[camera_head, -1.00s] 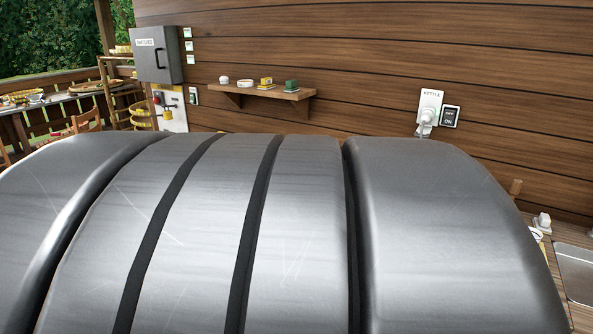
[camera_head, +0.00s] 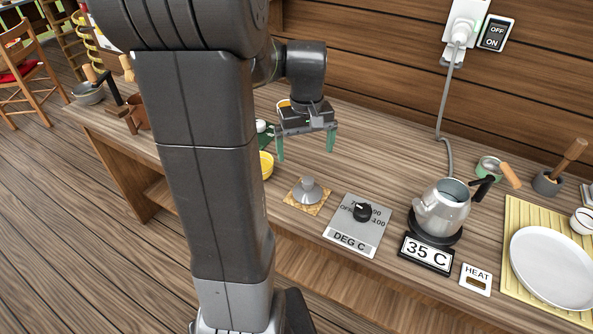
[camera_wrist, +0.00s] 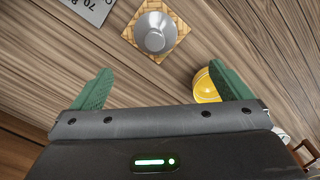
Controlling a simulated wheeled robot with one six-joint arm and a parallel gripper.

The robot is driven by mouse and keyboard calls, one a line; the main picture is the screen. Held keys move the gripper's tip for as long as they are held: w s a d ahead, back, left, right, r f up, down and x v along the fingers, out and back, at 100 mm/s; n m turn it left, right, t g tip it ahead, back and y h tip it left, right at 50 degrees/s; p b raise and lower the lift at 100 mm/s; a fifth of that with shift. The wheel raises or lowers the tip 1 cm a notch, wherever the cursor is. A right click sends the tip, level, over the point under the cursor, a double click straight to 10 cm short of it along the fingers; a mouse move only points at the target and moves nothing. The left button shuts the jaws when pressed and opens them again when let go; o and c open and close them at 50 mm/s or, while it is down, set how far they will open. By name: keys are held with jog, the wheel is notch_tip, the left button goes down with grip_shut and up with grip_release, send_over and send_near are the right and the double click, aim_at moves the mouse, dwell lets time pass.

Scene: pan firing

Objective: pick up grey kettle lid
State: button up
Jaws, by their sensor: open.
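The grey kettle lid (camera_head: 308,191) lies on a small woven mat (camera_head: 322,208) on the wooden counter. It also shows in the wrist view (camera_wrist: 154,33), at the top centre, on the same mat (camera_wrist: 183,22). My gripper (camera_head: 306,150) is open and empty above the counter, behind the lid and apart from it. In the wrist view its green fingers (camera_wrist: 163,90) are spread wide, with bare counter between them. The grey kettle (camera_head: 441,208) stands without a lid on its black base at the right.
A dial panel (camera_head: 357,226) lies right of the lid, with a 35 C display (camera_head: 427,254) beyond it. A yellow bowl (camera_wrist: 205,88) is close by my gripper's right finger in the wrist view. A white plate (camera_head: 552,268) sits at the far right.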

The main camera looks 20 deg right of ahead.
aim_at(308, 179)
notch_tip(308, 179, down, 8)
jog(key=shift+s+f, duration=0.1)
jog(key=shift+f, duration=0.1)
jog(key=shift+s+d+f, duration=0.1)
jog(key=shift+d+f, duration=0.1)
jog(key=shift+f, duration=1.15)
jog(key=shift+s+d+f, duration=0.1)
jog(key=shift+d+f, duration=0.1)
jog(key=shift+f, duration=1.1)
jog(key=c, duration=1.1)
